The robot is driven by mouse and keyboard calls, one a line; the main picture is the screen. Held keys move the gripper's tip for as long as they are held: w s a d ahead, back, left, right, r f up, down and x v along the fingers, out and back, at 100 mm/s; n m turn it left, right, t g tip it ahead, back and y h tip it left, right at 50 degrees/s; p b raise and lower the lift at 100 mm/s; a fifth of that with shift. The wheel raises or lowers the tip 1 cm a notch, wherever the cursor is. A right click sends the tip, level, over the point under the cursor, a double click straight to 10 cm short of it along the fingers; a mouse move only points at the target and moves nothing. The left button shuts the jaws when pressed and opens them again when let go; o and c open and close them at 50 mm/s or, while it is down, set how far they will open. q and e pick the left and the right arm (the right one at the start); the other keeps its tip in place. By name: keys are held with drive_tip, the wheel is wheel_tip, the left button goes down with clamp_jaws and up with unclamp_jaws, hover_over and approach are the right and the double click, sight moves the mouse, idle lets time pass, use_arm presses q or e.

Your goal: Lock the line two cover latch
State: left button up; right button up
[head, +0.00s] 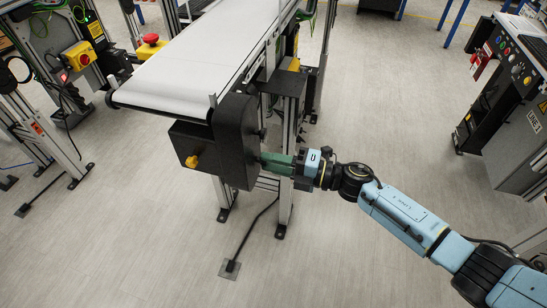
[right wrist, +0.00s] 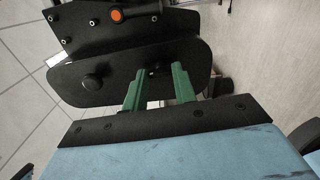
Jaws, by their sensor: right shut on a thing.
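The belt conveyor (head: 195,75) ends in a black cover (head: 235,142) at its near right corner. My right gripper (head: 265,160) reaches in from the right, its green fingers against the side of this cover. In the right wrist view the gripper (right wrist: 157,78) has its two green fingers apart, with a small dark part (right wrist: 155,71) of the cover between them; it is shut on that part. The fingers and shadow hide most of it, so I cannot tell the latch's position. My left gripper is not in view.
A yellow knob (head: 192,161) sits on the black box under the belt. A red stop button (head: 151,39) stands beside the belt. A control panel (head: 515,70) stands at the right. An orange-ended black handle (right wrist: 117,15) shows above the cover. The floor in front is mostly clear.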

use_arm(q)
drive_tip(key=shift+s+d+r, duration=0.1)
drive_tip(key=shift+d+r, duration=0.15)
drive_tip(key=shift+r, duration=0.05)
use_arm(e)
drive_tip(key=shift+m, duration=0.5)
drive_tip(key=o, duration=1)
drive_tip(key=shift+d, duration=0.1)
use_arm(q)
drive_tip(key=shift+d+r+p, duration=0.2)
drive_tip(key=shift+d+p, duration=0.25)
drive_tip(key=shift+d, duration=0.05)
use_arm(e)
drive_tip(key=v, duration=1.3)
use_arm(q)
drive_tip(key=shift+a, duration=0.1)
use_arm(e)
drive_tip(key=shift+s, duration=0.1)
